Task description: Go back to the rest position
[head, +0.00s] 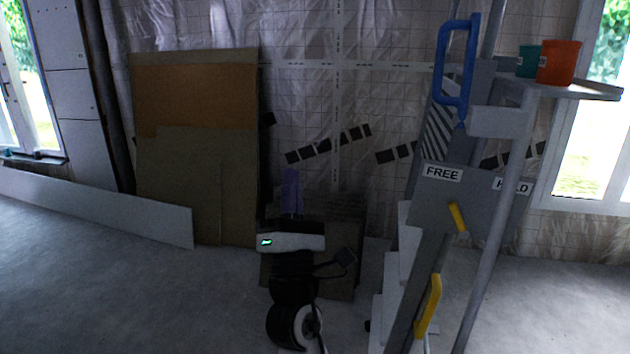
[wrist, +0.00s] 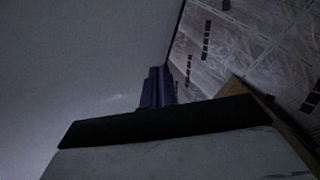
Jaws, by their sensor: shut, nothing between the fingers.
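My gripper (head: 292,190) is in the middle of the head view, its purple fingers pointing up and away above the white wrist housing. The fingers are together with nothing between them. In the wrist view my gripper (wrist: 157,88) shows as purple fingers beyond a dark edge, against a plain grey surface. My gripper touches nothing that I can see. My dark arm hangs below it in the head view.
The panel lift (head: 480,125) stands close on the right, with a blue handle (head: 470,60), a yellow lever (head: 457,217) and FREE and HOLD labels. An orange bucket (head: 559,63) sits on its shelf. Brown boards (head: 190,180) lean at the left. Grey floor (head: 120,290) is clear.

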